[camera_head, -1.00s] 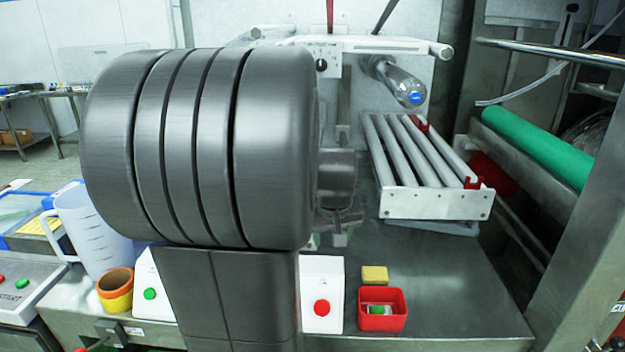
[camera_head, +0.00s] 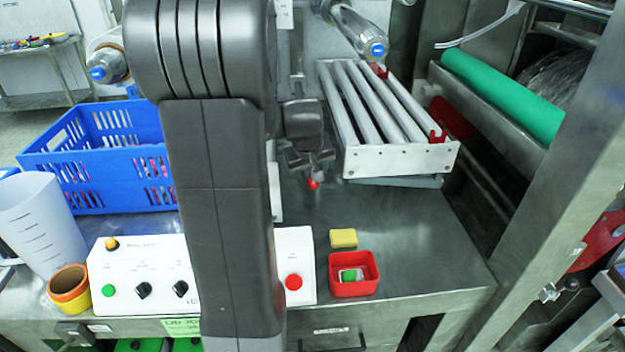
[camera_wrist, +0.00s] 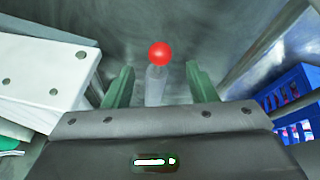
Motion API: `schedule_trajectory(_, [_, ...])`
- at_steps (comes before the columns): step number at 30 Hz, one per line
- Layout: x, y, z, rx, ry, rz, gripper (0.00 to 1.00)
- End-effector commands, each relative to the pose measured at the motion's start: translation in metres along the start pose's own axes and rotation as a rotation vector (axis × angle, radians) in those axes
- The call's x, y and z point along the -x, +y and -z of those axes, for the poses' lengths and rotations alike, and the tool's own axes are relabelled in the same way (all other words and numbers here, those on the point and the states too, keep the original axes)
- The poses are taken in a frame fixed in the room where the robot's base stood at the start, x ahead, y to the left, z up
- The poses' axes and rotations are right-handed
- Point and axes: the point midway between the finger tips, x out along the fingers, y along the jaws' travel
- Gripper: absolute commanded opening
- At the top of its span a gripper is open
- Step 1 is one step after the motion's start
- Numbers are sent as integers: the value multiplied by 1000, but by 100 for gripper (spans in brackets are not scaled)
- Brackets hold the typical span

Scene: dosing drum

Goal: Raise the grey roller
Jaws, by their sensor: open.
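A tilted white frame holds several grey rollers (camera_head: 368,108) side by side at the back of the steel table in the head view. A separate grey cylinder with a blue end (camera_head: 358,32) is above it; I cannot tell which is the task's grey roller. A red ball knob (camera_head: 313,183) shows just below my gripper (camera_head: 309,160). In the wrist view the red knob (camera_wrist: 160,53) tops a grey stem, between and slightly beyond the green fingers of my gripper (camera_wrist: 159,75). The fingers are open, with gaps on both sides of the stem. My arm hides part of the table.
A blue crate (camera_head: 95,125) stands on the left. A white control box (camera_head: 135,255), a red tray (camera_head: 354,288) and a yellow block (camera_head: 343,238) are along the front. A green roller (camera_head: 503,92) is at right. The table right of the tray is clear.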

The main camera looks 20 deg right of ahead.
Motion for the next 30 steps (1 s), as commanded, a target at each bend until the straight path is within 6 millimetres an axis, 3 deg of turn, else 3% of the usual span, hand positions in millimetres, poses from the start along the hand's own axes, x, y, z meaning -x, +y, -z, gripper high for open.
schedule_trajectory(3, [-21,0,0,-1,-3,1,52])
schedule_trajectory(10, [-48,0,0,0,-2,0,52])
schedule_trajectory(23, [-57,0,0,1,1,0,52])
schedule_trajectory(30, [-57,0,0,1,1,0,8])
